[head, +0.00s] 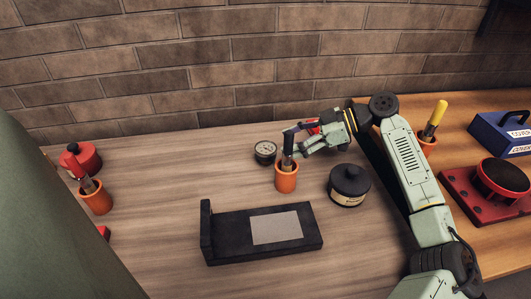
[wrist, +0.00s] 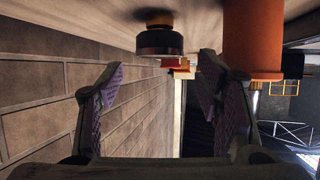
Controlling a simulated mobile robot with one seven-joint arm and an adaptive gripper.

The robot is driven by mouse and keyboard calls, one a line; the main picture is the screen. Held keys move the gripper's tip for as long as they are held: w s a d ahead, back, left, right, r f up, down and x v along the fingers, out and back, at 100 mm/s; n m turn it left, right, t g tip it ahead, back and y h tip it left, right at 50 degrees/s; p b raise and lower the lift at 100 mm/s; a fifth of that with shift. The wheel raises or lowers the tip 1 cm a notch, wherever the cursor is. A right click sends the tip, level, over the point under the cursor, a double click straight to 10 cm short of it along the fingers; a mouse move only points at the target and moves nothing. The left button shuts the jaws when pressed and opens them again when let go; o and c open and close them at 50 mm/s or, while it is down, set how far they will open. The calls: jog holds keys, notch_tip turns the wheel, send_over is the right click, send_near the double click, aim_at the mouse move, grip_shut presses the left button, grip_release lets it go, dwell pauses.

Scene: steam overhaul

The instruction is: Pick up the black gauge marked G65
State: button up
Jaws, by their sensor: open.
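A small round black gauge (head: 265,152) with a white dial stands on the wooden bench, left of an orange cup. Its marking is too small to read. In the wrist view, which appears upside down, a black round body (wrist: 159,40) that looks like this gauge shows ahead between the fingers. My gripper (head: 289,143) is open and empty, to the right of the gauge and apart from it. In the head view the fingers overlap the top of the orange cup. The two spread fingers also show in the wrist view (wrist: 160,66).
The orange cup (head: 286,179) stands close to my gripper and shows in the wrist view (wrist: 253,40). A black lidded pot (head: 349,184) is to the right, a black stand (head: 222,241) in front. A red canister (head: 82,158) is far left. The brick wall (head: 200,70) is behind.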

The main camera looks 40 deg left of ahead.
aim_at(269, 147)
jog(key=shift+b+x, duration=0.3)
jog(key=shift+x, duration=2.8)
jog(key=shift+c, duration=0.3)
jog(key=c, duration=1)
jog(key=shift+r, duration=0.15)
